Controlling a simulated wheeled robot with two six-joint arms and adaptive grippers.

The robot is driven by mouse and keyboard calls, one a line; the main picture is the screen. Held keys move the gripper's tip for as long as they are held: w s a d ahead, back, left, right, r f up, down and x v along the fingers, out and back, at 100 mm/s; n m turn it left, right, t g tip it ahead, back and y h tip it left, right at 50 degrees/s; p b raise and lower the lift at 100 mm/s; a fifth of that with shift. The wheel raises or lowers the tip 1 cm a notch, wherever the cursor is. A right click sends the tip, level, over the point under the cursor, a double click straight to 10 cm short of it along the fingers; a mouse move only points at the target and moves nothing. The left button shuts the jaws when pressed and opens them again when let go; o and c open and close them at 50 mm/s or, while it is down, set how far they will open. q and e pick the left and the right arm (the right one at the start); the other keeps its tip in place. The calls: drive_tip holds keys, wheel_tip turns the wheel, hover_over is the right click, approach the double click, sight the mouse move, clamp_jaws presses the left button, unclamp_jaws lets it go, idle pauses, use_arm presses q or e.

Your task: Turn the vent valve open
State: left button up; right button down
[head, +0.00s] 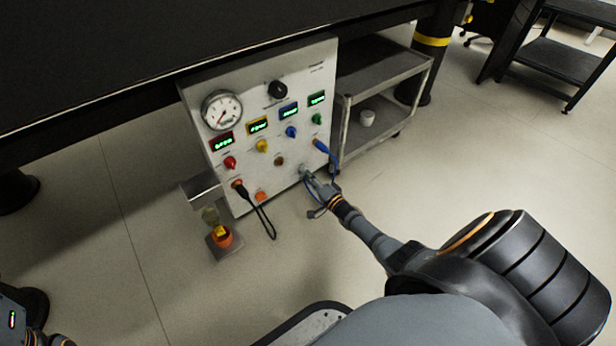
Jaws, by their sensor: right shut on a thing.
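A white instrument panel (265,185) under the black bench carries a gauge, displays and knobs. My right gripper (308,178) reaches the panel's lower right corner and is shut on a small fitting there, which I take for the vent valve (303,170). The fingers hide most of it, so I cannot tell its handle's angle. Of my left arm, only a part shows at the bottom left corner; its gripper is out of view.
A blue cable (333,163) hangs beside my right gripper, and a black cable (264,217) loops from the panel's lower left. A grey cart (384,75) stands right of the panel.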

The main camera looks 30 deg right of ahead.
idle(0.4)
drive_tip(key=c, duration=1)
unclamp_jaws()
drive_tip(key=shift+o, duration=0.2)
drive_tip(key=s+d, duration=0.1)
drive_tip(key=s, duration=1.1)
drive_tip(key=shift+f, duration=0.1)
